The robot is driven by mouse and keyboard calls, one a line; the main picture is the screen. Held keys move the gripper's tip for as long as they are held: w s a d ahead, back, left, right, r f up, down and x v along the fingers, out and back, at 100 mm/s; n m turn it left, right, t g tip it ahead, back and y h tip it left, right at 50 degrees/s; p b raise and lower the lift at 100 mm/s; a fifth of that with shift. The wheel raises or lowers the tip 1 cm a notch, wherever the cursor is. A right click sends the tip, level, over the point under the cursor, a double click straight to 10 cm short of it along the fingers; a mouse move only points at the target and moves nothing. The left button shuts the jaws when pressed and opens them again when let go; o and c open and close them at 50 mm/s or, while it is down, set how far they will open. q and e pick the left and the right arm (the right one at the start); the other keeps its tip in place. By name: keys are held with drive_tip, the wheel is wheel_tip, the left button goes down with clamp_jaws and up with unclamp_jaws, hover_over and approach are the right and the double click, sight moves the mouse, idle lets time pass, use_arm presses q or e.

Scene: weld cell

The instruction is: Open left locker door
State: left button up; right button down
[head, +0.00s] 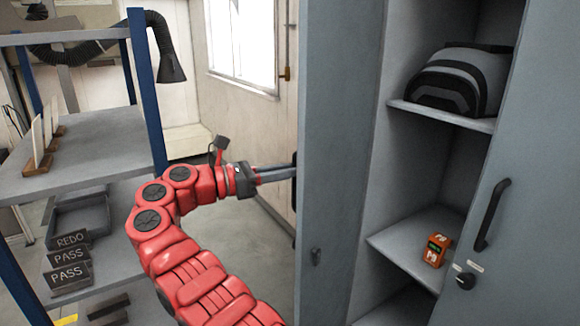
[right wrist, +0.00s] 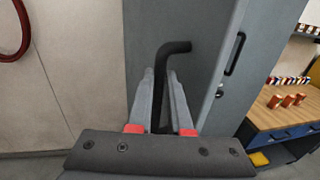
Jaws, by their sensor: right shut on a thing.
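The left locker door (head: 335,150) stands open, swung out toward me, with its inner face and a small latch showing in the head view. My right gripper (head: 294,173) reaches around to the door's outer side, at its left edge. In the right wrist view, my right gripper (right wrist: 161,75) is shut on the black bar handle (right wrist: 174,48) of the grey door (right wrist: 200,35). In the head view the handle is mostly hidden behind the door's edge. My left gripper is not in view.
The open locker (head: 395,195) holds a dark helmet-like item (head: 462,80) and a small orange device (head: 436,250) on shelves. The neighbouring door (head: 535,200) has a black handle. A blue-post shelf rack (head: 147,90) stands left, near my arm. A workbench (right wrist: 285,115) shows right.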

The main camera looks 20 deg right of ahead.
drive_tip(key=shift+d, duration=0.2)
drive_tip(key=c, duration=1.2)
unclamp_jaws()
drive_tip(key=o, duration=0.4)
drive_tip(key=shift+w+d+f, duration=0.2)
drive_tip(key=shift+d, duration=0.15)
drive_tip(key=shift+c, duration=0.2)
drive_tip(key=shift+s+a+r, duration=0.1)
drive_tip(key=shift+a, duration=0.2)
